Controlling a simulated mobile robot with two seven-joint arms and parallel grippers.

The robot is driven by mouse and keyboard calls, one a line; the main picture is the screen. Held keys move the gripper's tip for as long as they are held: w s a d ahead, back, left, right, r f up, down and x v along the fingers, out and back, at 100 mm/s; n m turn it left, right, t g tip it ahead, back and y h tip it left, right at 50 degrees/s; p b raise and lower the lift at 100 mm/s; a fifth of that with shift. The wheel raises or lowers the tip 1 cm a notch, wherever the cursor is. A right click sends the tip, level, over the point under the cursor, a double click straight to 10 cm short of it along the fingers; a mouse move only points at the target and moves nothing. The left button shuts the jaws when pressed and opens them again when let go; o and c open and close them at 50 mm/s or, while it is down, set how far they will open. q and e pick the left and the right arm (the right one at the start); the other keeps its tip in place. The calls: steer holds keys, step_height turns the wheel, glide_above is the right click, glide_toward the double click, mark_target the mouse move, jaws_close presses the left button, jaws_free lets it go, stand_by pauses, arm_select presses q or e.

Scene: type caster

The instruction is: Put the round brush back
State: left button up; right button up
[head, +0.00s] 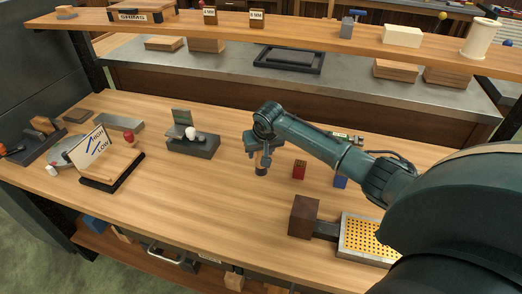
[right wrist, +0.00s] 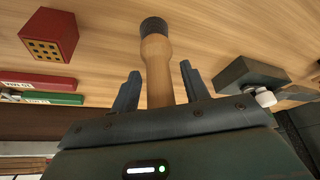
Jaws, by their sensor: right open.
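The round brush (right wrist: 157,65) has a light wooden handle and a dark round end. In the right wrist view it passes between the two fingers of my right gripper (right wrist: 158,88), which is open, with a finger on either side. Its dark end points away from the gripper, and the handle's near end is hidden by the gripper body. In the head view the brush (head: 262,168) shows small below my right gripper (head: 264,151), dark end down at the tabletop. I cannot tell if the dark end touches the table. My left gripper is not in view.
A red block with holes (head: 299,169) and a blue block (head: 340,181) stand right of the gripper. A dark brown block (head: 303,216) and a perforated yellow plate (head: 368,238) are in front. A grey device with a white knob (head: 198,145) stands left. The front middle tabletop is clear.

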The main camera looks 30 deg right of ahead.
steer(key=shift+r, duration=0.15)
steer(key=shift+s+r, duration=0.1)
steer(key=shift+r, duration=0.25)
arm_select(q)
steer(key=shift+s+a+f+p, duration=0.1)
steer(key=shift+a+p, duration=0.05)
steer(key=shift+p, duration=0.25)
arm_select(e)
steer(key=v, duration=1.1)
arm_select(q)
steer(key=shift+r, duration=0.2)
arm_select(e)
steer(key=shift+s+a+r, duration=0.1)
steer(key=shift+r, duration=0.05)
